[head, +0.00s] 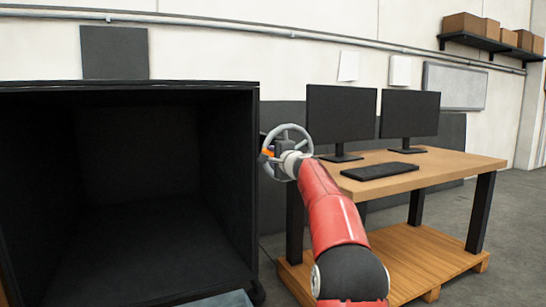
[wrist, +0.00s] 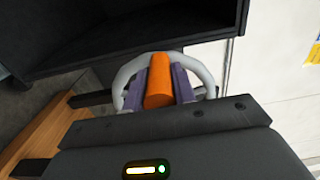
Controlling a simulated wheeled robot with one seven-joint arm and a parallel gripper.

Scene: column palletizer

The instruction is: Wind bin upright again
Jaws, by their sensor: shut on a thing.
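The bin (head: 130,84) is a large dark box filling the left of the head view, its open side facing me and its inside looking empty. A light grey handwheel (head: 288,127) is beside the bin's right side. It has an orange handle (head: 267,152) at its left rim. The wheel rim also arches behind the fingers in the wrist view (wrist: 208,77). My gripper (wrist: 158,85) is shut on the orange handle (wrist: 158,80), one finger on each side. In the head view my wrist hides part of the wheel.
A wooden desk (head: 440,169) with two monitors (head: 341,115) and a keyboard (head: 380,171) stands right of the wheel, close to my arm. A wooden pallet (head: 420,250) lies beneath it. A shelf with boxes (head: 465,24) is high at the back right. Floor at far right is clear.

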